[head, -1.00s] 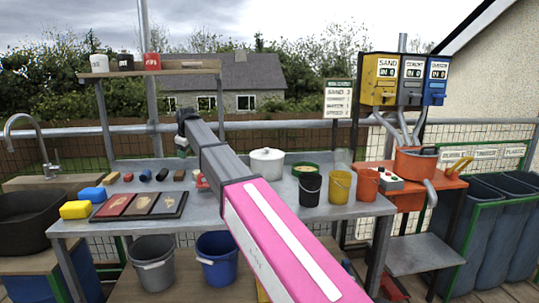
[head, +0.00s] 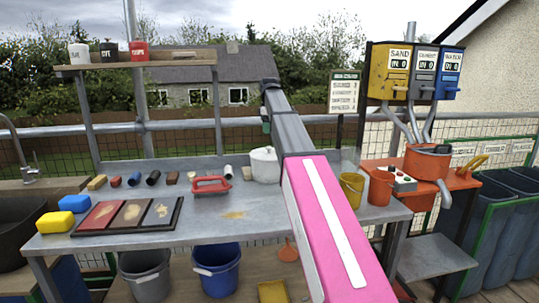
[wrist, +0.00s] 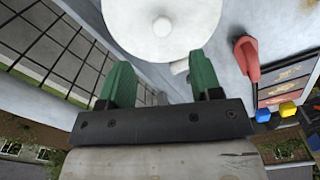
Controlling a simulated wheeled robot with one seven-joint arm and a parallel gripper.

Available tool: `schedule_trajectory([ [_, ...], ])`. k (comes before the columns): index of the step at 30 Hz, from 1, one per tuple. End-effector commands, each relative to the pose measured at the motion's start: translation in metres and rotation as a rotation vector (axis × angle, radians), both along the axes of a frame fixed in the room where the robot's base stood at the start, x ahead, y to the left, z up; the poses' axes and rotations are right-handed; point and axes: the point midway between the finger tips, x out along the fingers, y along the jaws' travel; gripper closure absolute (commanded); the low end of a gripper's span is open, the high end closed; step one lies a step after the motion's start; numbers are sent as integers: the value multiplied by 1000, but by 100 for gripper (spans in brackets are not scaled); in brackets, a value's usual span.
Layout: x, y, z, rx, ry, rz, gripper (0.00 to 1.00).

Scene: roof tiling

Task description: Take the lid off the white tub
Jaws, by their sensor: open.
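The white tub (head: 265,168) stands at the back of the grey metal bench in the head view, partly hidden behind my arm. The lid is on the tub. My gripper (wrist: 160,78) shows two green fingers spread apart with nothing between them. The lid lies just beyond the fingertips, and I see no contact. In the head view my gripper is mostly hidden by my arm.
A red-handled float (head: 210,185) lies left of the tub on the bench (head: 330,222). A tray of coloured panels (head: 128,214) and sponges are further left. Yellow (head: 352,187) and orange (head: 381,187) buckets stand to the right. A mesh fence runs behind.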

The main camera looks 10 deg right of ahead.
Motion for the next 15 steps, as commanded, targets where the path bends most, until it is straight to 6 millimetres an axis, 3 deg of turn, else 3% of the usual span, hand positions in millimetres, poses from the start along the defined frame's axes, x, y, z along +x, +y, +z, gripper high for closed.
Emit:
schedule_trajectory([
  [6,-1,1,-34,0,1,0,41],
  [15,-1,1,-56,0,-1,-1,41],
])
